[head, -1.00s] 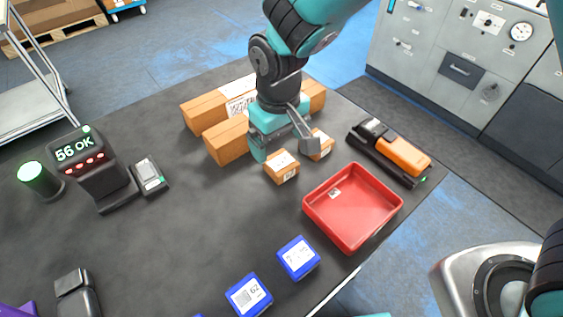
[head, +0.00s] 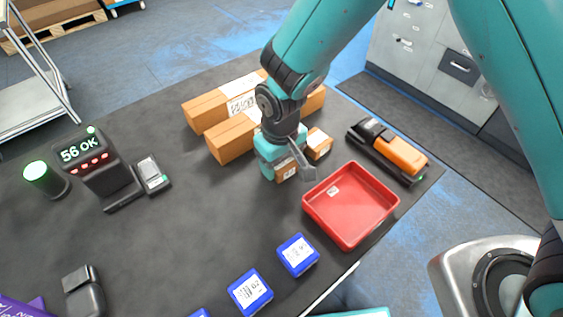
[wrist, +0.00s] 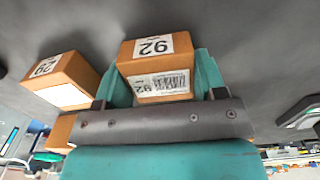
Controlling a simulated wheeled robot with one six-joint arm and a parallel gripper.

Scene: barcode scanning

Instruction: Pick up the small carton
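The small carton (head: 287,174) is a brown box on the dark table, mostly hidden by my gripper in the head view. In the wrist view the carton (wrist: 155,62) shows white labels reading 92 and a barcode. My gripper (head: 281,170) is down around it. In the wrist view the two teal fingers of my gripper (wrist: 163,85) stand on either side of the carton, with no clear gap. Whether they press on it I cannot tell. A second small carton (head: 319,146) stands just behind; the wrist view shows a box (wrist: 62,78) labelled 29.
A red tray (head: 352,240) lies just right of my gripper. Two longer cartons (head: 207,111) (head: 230,142) lie behind it. An orange-and-black device (head: 402,156) lies at right. Blue boxes (head: 298,255) (head: 250,293) are in front. A display (head: 90,160) stands left. The table's middle left is clear.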

